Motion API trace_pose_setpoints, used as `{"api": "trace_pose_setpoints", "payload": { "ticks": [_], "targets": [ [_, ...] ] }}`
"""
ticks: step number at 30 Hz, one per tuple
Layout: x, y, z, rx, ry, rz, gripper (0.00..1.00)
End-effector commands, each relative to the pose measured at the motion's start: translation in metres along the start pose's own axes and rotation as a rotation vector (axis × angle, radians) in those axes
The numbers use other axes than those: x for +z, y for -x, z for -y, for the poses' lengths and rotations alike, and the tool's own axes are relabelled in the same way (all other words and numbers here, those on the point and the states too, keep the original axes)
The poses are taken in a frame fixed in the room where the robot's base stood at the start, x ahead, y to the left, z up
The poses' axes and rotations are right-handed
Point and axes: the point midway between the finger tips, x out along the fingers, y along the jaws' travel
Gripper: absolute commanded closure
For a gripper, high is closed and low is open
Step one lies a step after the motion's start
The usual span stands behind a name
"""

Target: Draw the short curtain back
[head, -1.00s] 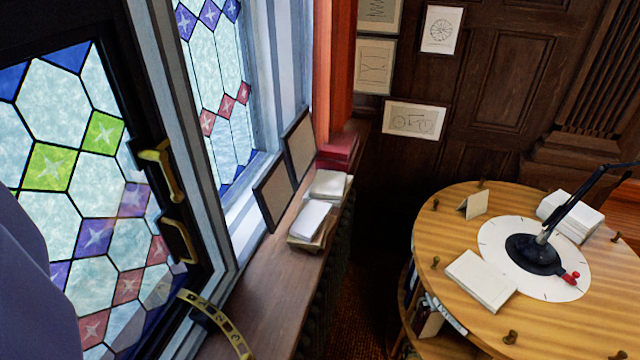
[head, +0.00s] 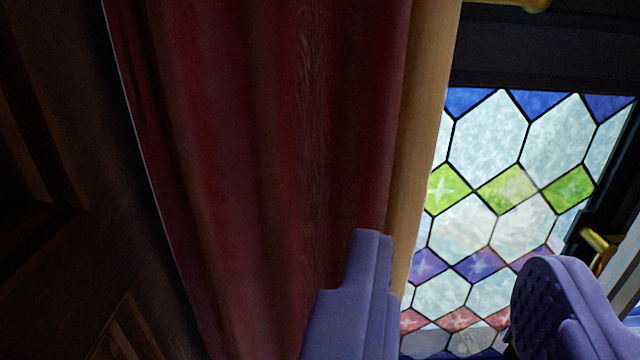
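The short curtain (head: 275,150) hangs in folds left of centre, dark red with an ochre border (head: 425,120) down its right edge. It covers the left side of a stained-glass window (head: 485,150). My gripper (head: 455,250) is open, with two purple fingers spread wide at the bottom of the view. The left finger overlaps the lower right part of the curtain in the picture. The right finger is in front of the glass, and the ochre edge shows between the fingers. I cannot tell whether either finger touches the cloth. The curtain's top and bottom are out of view.
Dark wood panelling (head: 60,220) lies left of the curtain. A brass window handle (head: 597,240) sticks out from the dark frame at the right. Another brass piece (head: 520,4) shows at the top edge. The glass between them is clear of objects.

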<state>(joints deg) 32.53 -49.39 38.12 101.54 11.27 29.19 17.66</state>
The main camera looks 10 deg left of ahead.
Motion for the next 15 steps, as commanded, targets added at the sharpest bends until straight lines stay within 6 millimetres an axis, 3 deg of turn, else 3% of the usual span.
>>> {"api": "trace_pose_setpoints", "payload": {
  "ticks": [15],
  "targets": [
    [0.005,-0.077,0.005,-0.029,-0.009,-0.009,0.61]
  ]
}}
